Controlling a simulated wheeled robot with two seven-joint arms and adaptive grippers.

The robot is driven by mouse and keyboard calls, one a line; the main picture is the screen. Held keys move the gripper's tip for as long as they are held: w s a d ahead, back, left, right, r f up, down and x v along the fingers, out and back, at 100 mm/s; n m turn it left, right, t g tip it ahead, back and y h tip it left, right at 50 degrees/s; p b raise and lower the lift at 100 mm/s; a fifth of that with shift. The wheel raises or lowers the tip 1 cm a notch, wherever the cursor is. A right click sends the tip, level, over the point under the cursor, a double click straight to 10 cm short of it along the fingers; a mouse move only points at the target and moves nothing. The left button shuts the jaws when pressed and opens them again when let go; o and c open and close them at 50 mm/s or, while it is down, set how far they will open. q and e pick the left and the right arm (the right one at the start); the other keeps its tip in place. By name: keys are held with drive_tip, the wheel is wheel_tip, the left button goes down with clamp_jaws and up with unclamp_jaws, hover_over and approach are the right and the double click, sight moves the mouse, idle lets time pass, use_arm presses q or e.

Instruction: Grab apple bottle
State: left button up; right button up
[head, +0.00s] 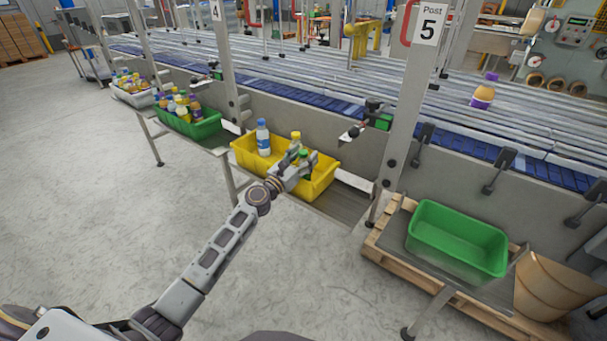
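A yellow bin (322,184) stands on a low shelf beside the conveyor, with a few bottles in it. A dark green bottle with a green cap (304,157), possibly the apple bottle, is in the bin, partly hidden by my gripper; its label cannot be read. A white-and-blue bottle (263,140) stands upright at the bin's left. A yellow-capped bottle (296,137) is behind my gripper. My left gripper (302,162) is over the bin, right at the green bottle. Whether its fingers are closed on the bottle cannot be told. My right gripper is out of view.
A green bin full of bottles (190,131) and a light grey one (133,99) stand to the left. An empty green bin (457,240) is at the right, past the Post 5 column (408,110). An orange bottle with a purple cap (482,96) is on the conveyor.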

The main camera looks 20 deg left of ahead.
use_arm(q)
clamp_jaws()
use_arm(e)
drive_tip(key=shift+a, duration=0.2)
use_arm(q)
drive_tip(key=shift+r, duration=0.1)
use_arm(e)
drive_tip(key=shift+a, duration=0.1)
use_arm(q)
drive_tip(key=shift+r, duration=0.2)
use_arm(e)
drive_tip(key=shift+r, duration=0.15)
